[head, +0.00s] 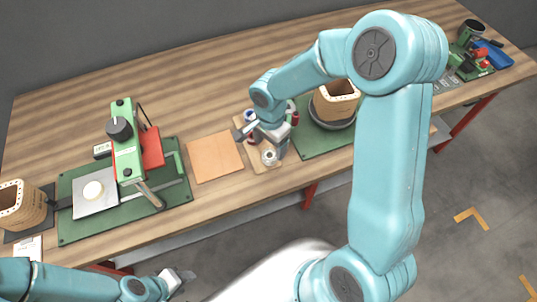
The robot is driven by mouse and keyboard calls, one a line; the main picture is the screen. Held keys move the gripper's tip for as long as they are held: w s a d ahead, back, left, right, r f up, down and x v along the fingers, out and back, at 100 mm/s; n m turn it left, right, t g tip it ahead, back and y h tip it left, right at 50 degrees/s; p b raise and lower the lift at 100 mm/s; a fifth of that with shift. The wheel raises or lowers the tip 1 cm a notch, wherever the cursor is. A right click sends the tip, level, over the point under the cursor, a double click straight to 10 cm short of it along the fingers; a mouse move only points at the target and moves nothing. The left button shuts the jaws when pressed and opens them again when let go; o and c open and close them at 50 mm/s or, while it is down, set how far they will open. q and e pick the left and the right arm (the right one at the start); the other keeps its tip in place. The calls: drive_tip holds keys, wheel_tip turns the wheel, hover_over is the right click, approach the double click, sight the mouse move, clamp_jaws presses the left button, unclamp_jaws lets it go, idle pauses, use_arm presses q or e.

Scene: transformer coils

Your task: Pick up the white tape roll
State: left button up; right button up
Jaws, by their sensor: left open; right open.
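A small white roll with a darker centre (269,157) sits near the front of a wooden board (262,168) in the middle of the table; it looks like the white tape roll. My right gripper (262,143) is open, reaching down over this board just behind the white roll, with its fingers spread. I cannot tell whether a finger touches anything. My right gripper partly hides the board and the other rolls. My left gripper (183,277) is open and empty, low in front of the table's front edge.
Blue (250,115) and red (291,117) rolls stand close to my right gripper. An orange-brown square sheet (215,157) lies to the left. A green-based press (127,150) stands further left. A wooden coil form (335,101) stands on the right. The back left tabletop is clear.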

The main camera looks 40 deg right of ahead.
sight(270, 156)
drive_tip(key=shift+s+d+f, duration=0.1)
drive_tip(key=shift+d+f, duration=0.05)
drive_tip(key=shift+f, duration=0.1)
drive_tip(key=f, duration=0.1)
drive_tip(key=f+p, duration=0.1)
drive_tip(key=f, duration=0.2)
drive_tip(key=shift+w, duration=0.25)
drive_tip(key=shift+d+f+p, duration=0.1)
drive_tip(key=shift+f+p, duration=0.2)
drive_tip(key=shift+f, duration=0.25)
drive_tip(key=shift+s, duration=0.1)
drive_tip(key=c, duration=1)
drive_tip(key=shift+c, duration=0.5)
